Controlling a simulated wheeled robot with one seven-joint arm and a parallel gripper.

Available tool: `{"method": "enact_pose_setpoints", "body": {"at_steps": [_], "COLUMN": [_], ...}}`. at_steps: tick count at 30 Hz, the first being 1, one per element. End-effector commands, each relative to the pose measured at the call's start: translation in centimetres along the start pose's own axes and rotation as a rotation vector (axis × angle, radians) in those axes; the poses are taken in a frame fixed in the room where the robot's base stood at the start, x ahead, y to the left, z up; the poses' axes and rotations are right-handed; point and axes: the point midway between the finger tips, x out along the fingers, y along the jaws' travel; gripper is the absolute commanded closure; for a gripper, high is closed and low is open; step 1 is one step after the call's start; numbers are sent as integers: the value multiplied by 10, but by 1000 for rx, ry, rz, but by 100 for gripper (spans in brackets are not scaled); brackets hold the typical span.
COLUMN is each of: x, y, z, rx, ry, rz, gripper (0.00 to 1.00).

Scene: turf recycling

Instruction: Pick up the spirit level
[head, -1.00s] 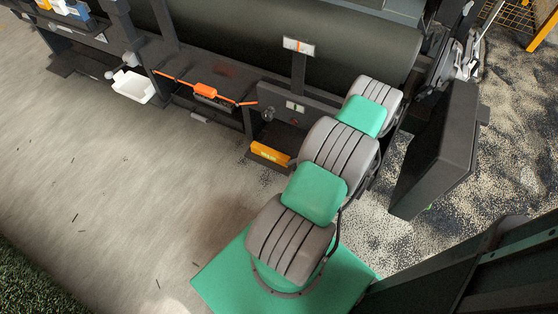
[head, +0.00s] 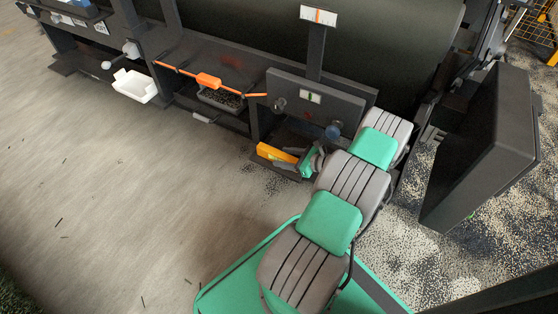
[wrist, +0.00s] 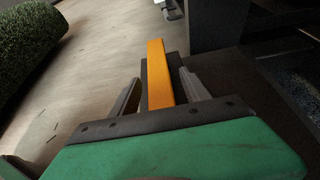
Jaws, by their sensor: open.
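The spirit level, a yellow-orange bar (head: 277,153), lies on a low dark shelf at the foot of the machine in the head view. It also shows in the wrist view (wrist: 156,65), pointing away from me. My gripper (wrist: 160,85) is open, with one grey finger on each side of the level's near part. I cannot tell whether either finger touches it. In the head view my gripper (head: 303,160) is at the right end of the level, partly hidden by my arm. The level's near end is hidden behind the gripper's body in the wrist view.
The dark machine frame with a large roller (head: 300,50) stands behind the shelf. An orange bar with a thicker middle (head: 208,80) and a white tray (head: 135,86) are farther left. A dark panel (head: 480,150) stands at right. The grey floor at left is mostly clear.

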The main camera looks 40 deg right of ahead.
Motion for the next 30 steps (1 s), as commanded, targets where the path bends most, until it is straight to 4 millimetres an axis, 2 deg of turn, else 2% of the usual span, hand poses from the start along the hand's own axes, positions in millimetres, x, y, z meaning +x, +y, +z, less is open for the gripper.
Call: {"method": "enact_pose_setpoints", "body": {"at_steps": [1,3,10,30], "x": [9,14,14,14], "y": [0,0,0,0], "z": [-4,-2,0,0], "rx": [-1,0,0,-1], "ry": [0,0,0,0], "rz": [2,0,-1,-1], "gripper": [45,45,47,100]}}
